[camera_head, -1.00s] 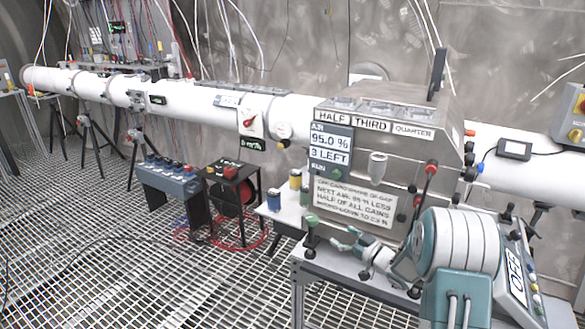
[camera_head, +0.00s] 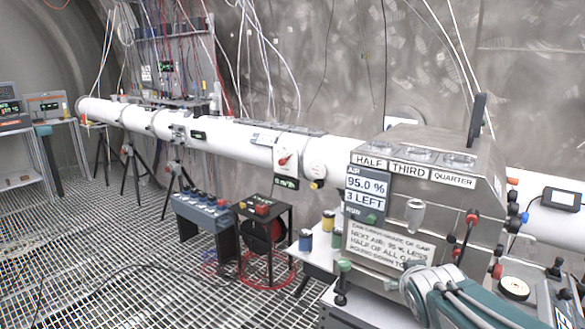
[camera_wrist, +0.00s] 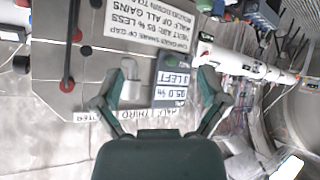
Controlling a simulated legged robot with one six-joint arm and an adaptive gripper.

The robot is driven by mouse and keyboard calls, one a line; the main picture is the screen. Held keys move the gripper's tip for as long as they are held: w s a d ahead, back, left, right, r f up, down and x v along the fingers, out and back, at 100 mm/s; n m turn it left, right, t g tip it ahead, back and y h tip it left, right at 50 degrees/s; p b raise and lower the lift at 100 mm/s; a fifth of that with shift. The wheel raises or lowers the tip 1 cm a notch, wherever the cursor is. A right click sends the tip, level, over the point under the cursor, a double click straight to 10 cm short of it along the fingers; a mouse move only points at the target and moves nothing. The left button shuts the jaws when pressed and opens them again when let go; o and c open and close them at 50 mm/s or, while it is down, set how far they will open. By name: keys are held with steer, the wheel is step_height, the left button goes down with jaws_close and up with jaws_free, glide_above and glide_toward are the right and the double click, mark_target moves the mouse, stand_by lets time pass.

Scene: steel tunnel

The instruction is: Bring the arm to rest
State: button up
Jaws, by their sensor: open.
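My arm (camera_head: 465,300) shows teal and grey at the lower right in the head view, in front of the metal machine (camera_head: 425,155) with the HALF, THIRD and QUARTER labels. My gripper's fingers are hard to make out there. In the wrist view, my gripper (camera_wrist: 163,78) has its two teal fingers spread wide, with nothing held between them. The machine's front lies beyond them, upside down, with its display (camera_wrist: 172,80) reading 95.0 % and 3 LEFT. A small pale cylinder (camera_wrist: 131,91) on the machine shows between the fingers.
A long white pipe (camera_head: 240,142) runs along the wall behind the machine. The grated floor (camera_head: 110,265) is mostly open at the left.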

steer(key=s+a+f+g+y, duration=0.1)
steer(key=s+a+g, duration=0.1)
steer(key=s, duration=0.8)
steer(key=s+a+f+g+y, duration=0.1)
steer(key=s+a+f+g, duration=0.1)
steer(key=s, duration=0.8)
steer(key=a+g, duration=0.1)
steer(key=a, duration=0.1)
steer(key=shift+s+a, duration=0.2)
steer(key=shift+a, duration=0.1)
